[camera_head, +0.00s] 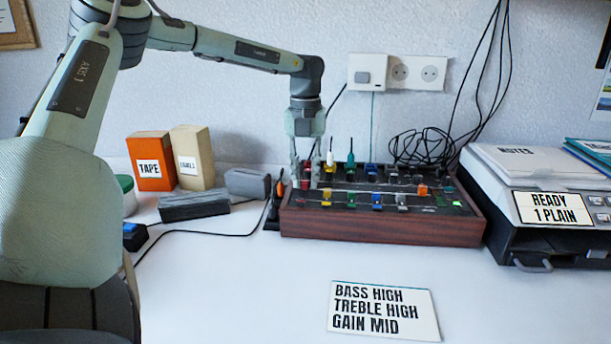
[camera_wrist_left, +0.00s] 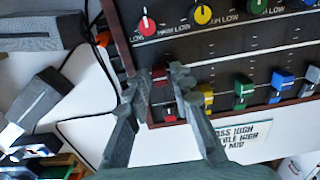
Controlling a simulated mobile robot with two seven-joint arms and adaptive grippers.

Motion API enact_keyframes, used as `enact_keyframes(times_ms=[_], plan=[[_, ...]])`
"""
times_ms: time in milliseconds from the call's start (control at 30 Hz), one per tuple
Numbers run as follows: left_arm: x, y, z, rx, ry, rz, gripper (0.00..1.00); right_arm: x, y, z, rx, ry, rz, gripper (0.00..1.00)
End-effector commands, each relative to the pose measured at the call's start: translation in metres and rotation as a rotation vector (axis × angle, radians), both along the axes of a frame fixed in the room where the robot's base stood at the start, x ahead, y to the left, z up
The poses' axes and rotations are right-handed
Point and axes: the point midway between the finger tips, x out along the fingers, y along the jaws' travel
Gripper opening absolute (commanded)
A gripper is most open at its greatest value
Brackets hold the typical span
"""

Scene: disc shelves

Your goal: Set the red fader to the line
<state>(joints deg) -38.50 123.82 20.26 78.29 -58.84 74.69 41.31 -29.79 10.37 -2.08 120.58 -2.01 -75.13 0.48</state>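The mixer (camera_head: 380,226) is a dark panel in a reddish-brown wooden case, with knobs at the back and a row of coloured faders in front. My left gripper (camera_head: 305,182) points down at its left end. The red fader (camera_head: 305,185) is between the fingertips. In the left wrist view the red fader (camera_wrist_left: 168,112) shows between the two fingers of my left gripper (camera_wrist_left: 162,80). The tips are very close to its sides; whether they press on it is unclear. My right gripper is out of view.
Yellow (camera_head: 326,197), green (camera_head: 350,197) and blue (camera_head: 377,199) faders stand to the right of the red one. A card (camera_head: 384,311) lies in front. A black stand-like object (camera_head: 272,212) touches or nearly touches the mixer's left side.

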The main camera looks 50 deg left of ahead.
Motion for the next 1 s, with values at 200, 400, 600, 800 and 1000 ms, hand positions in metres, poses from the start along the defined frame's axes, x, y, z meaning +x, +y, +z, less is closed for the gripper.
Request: enact_keyframes(times_ms=[200, 400, 600, 800, 1000], plan=[[0.001, 0.0, 0.023, 0.002, -0.004, 0.0, 0.22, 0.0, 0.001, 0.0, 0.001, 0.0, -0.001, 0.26], [0.001, 0.0, 0.065, 0.002, -0.004, 0.0, 0.22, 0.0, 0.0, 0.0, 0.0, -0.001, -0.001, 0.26], [0.0, 0.0, 0.102, 0.003, -0.003, 0.0, 0.22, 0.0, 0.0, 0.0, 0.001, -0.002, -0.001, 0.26], [0.0, 0.0, 0.118, 0.001, -0.001, 0.001, 0.22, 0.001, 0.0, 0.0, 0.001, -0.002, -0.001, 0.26], [0.0, 0.0, 0.12, 0.001, -0.001, 0.0, 0.22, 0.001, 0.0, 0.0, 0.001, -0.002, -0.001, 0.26]])
